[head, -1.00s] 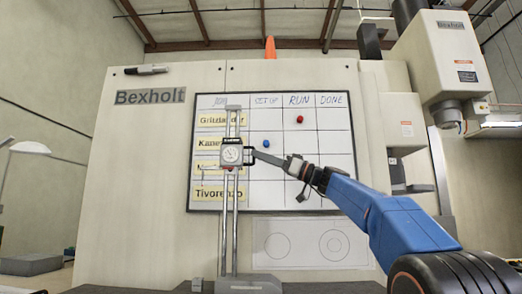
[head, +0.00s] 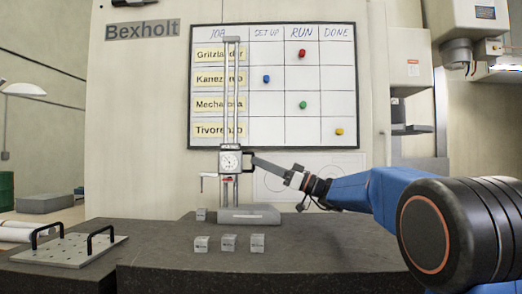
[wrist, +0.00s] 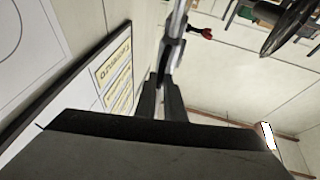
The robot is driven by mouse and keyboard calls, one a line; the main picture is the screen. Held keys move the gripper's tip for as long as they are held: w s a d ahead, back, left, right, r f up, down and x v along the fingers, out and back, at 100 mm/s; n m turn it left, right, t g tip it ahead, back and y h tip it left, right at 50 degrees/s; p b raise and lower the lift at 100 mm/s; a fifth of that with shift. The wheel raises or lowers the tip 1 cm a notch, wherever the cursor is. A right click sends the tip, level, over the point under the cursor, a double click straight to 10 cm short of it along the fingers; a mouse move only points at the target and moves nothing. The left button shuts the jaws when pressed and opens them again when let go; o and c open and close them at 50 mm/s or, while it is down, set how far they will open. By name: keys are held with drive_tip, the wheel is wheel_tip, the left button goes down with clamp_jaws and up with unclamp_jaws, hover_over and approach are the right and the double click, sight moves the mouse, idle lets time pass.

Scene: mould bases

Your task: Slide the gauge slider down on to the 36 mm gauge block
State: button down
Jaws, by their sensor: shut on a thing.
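The height gauge has two upright columns (head: 232,90) on a grey base (head: 249,215). Its slider (head: 231,162), with a round white dial, sits low on the columns. My gripper (head: 250,162) is shut on the black handle (head: 246,155) at the slider's right side. An arm with a red part (head: 207,177) sticks out left of the slider. A small grey block (head: 201,214) stands below that arm, left of the base, with a gap between. Its marking is too small to read. In the wrist view my fingers (wrist: 162,95) reach towards a column (wrist: 177,25).
Three grey blocks stand in front of the gauge on the dark slab: left (head: 202,244), middle (head: 228,243) and right (head: 258,243). A plate with two black handles (head: 68,252) lies at the left. A job board (head: 273,85) hangs behind the gauge.

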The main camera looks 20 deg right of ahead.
drive_tip(key=shift+f, duration=0.4)
drive_tip(key=c, duration=1.8)
unclamp_jaws()
drive_tip(key=shift+c, duration=0.2)
drive_tip(key=shift+d, duration=0.1)
drive_tip(key=s+d+f, duration=0.1)
drive_tip(key=s+d, duration=0.3)
drive_tip(key=d, duration=0.3)
drive_tip(key=s+d+f, duration=0.1)
drive_tip(key=s+d, duration=0.3)
drive_tip(key=d, duration=0.3)
drive_tip(key=shift+d, duration=0.2)
drive_tip(key=shift+s+r, duration=0.1)
